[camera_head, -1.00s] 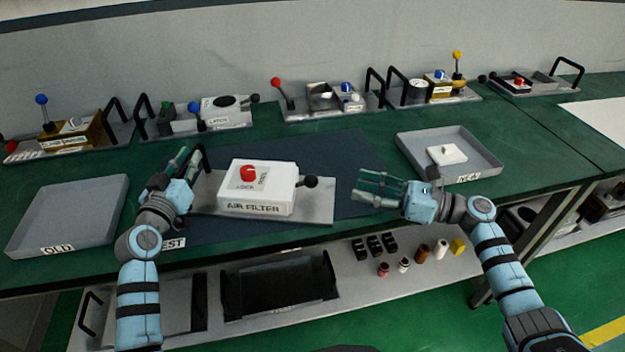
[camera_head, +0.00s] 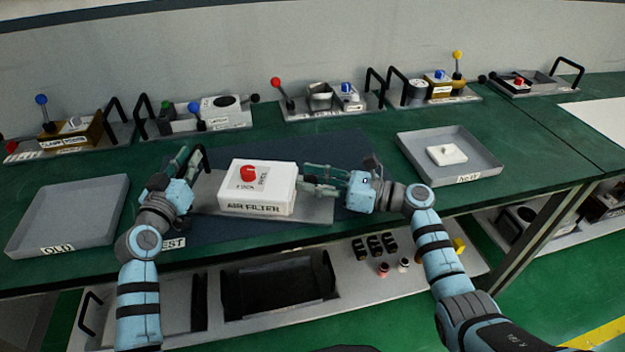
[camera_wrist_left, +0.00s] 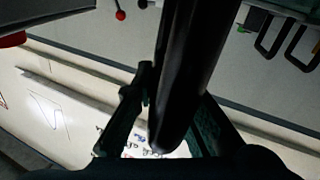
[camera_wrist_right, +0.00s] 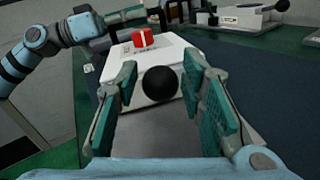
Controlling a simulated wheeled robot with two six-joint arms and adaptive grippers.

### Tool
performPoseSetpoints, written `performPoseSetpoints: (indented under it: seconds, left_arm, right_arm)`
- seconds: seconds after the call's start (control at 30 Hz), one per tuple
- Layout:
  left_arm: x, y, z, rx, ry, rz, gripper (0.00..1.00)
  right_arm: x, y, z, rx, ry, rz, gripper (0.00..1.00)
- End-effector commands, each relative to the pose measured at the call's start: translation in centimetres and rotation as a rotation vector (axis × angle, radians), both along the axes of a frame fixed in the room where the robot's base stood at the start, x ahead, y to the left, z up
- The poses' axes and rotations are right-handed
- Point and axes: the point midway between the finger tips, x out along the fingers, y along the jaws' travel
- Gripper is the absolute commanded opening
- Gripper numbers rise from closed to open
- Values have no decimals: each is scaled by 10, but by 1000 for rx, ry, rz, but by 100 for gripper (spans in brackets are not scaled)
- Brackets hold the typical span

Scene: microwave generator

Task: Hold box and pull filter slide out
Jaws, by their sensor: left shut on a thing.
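The white air filter box (camera_head: 240,205) with a red knob (camera_head: 249,173) on top sits on a grey base plate (camera_head: 300,213) at the middle of the table. My left gripper (camera_head: 190,165) is shut on the black handle (camera_wrist_left: 190,75) at the plate's left end. My right gripper (camera_head: 312,180) is at the box's right side. In the right wrist view the black ball knob (camera_wrist_right: 160,84) of the filter slide is between its open fingers, with gaps on both sides. In the head view the fingers hide this knob.
A grey tray marked OLD (camera_head: 70,210) stands at the left. A grey tray marked NEW (camera_head: 478,165) at the right holds a white piece (camera_head: 446,154). Several other devices with levers line the back of the table. A dark mat (camera_head: 345,150) lies under the base plate.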

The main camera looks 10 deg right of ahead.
Motion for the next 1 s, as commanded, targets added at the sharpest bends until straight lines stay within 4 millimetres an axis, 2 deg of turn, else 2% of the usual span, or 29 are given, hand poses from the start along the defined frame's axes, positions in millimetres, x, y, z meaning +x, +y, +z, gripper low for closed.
performPoseSetpoints:
  seconds: [0.03,0.17,0.2,0.47,0.57,0.83,1.0]
  left_arm:
    - [-1,-1,-8,4,16,-3,0]
    - [-1,-1,-8,4,16,-3,0]
    - [-1,-1,-8,4,16,-3,0]
    - [-1,-1,-8,4,17,-4,0]
    - [-1,0,-8,4,17,-4,0]
    - [-1,0,-8,5,17,-3,0]
    - [-1,0,-8,6,17,-3,0]
  right_arm:
    - [0,0,-1,0,0,0,23]
    - [0,0,0,0,0,0,2]
    - [0,0,0,0,0,0,0]
    - [-1,-4,-1,0,0,-1,0]
    - [-5,-17,-1,-2,1,-3,0]
    - [-29,-88,-2,-5,4,-4,0]
    - [-40,-117,-1,-2,3,-1,0]
